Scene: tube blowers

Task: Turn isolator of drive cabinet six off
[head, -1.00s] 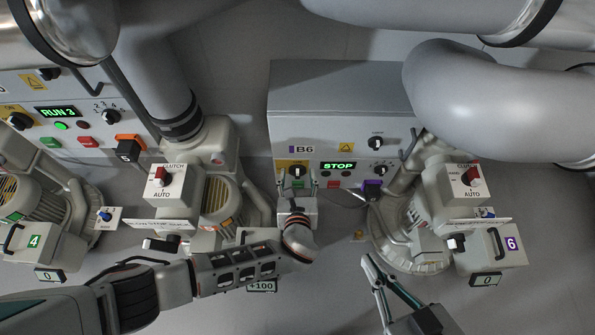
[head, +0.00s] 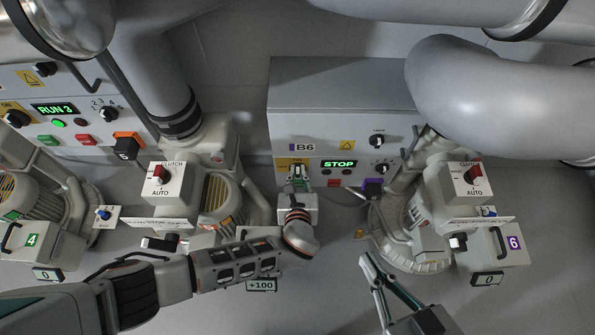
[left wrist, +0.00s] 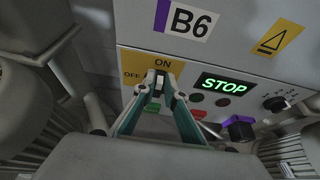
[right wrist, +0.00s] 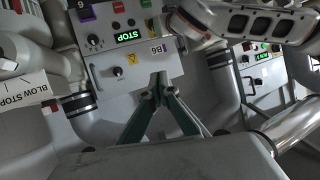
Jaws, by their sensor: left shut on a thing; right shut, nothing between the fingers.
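Drive cabinet B6 (head: 340,95) stands in the middle of the head view, its green display (head: 339,165) reading STOP. Its isolator has a yellow plate (left wrist: 150,65) marked ON at the top and OFF at the left. The dark isolator handle (left wrist: 158,84) stands roughly upright, towards ON, and is partly hidden by the fingers. My left gripper (head: 298,174) is shut on this handle; the fingers (left wrist: 158,80) flank it in the left wrist view. My right gripper (head: 368,262) is shut and empty, low in front of the cabinet; its tips meet in the right wrist view (right wrist: 158,84).
Blower 6 (head: 467,205) stands at the right. A cabinet showing RUN 3 (head: 55,109) is at the left. Large grey pipes (head: 500,95) overhang the upper right. Bare floor lies below right.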

